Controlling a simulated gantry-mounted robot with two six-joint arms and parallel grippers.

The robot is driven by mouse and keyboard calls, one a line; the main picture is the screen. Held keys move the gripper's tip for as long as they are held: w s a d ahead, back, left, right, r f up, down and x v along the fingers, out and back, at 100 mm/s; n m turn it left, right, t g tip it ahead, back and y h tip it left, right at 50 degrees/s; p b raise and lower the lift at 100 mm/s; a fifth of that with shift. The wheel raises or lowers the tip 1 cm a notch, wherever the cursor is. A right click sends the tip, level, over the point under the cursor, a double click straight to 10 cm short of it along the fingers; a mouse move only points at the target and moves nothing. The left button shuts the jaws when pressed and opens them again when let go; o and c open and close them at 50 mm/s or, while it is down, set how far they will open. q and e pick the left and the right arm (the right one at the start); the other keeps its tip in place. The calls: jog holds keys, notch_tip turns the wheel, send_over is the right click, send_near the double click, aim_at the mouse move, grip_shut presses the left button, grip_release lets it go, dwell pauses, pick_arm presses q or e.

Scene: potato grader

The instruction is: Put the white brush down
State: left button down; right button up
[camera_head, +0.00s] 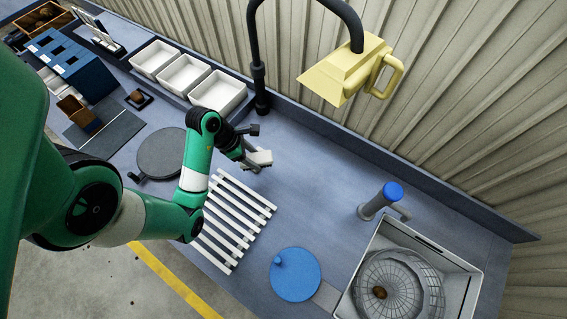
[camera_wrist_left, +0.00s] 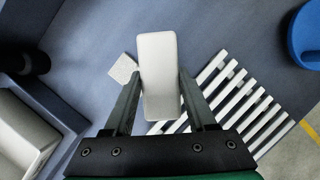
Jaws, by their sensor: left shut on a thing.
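The white brush (camera_head: 262,157) is held in my left gripper (camera_head: 250,158), above the blue-grey bench just beyond the white slatted rack (camera_head: 236,217). In the left wrist view the brush (camera_wrist_left: 160,72) is a pale rounded block between the two dark fingers of the gripper (camera_wrist_left: 158,103), which are shut on it. Its underside is hidden, and I cannot tell how far it is above the bench. A small pale square piece (camera_wrist_left: 123,69) shows beside it; I cannot tell whether it is part of the brush. My right gripper is not in view.
A black lamp post (camera_head: 260,88) and white bins (camera_head: 217,92) stand behind the gripper. A dark round plate (camera_head: 163,150) lies left. A blue disc (camera_head: 296,276), a blue-topped tap (camera_head: 381,201) and a sink with a wire basket (camera_head: 432,283) are right. The middle bench is clear.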

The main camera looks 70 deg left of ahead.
pick_arm(q)
jog(key=w+d+f+b, duration=0.1)
jog(key=w+f+b, duration=0.1)
jog(key=w+d+f+b, duration=0.1)
jog(key=w+f+b, duration=0.1)
jog(key=w+d+f+b, duration=0.1)
jog(key=w+f+b, duration=0.1)
jog(key=shift+w+d+f+b, duration=0.15)
jog(key=shift+w+f+b, duration=0.25)
jog(key=shift+w+d, duration=0.15)
jog(key=shift+w, duration=0.25)
jog(key=shift+s+b+x, duration=0.2)
jog(key=shift+b+x, duration=0.1)
jog(key=shift+x, duration=0.7)
jog(key=shift+s+b+x, duration=0.25)
jog(key=shift+x, duration=0.8)
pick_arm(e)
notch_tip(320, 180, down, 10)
pick_arm(q)
jog(key=shift+d+f, duration=0.1)
jog(key=shift+f, duration=0.05)
jog(key=shift+f, duration=0.1)
jog(key=shift+c, duration=1.1)
grip_release()
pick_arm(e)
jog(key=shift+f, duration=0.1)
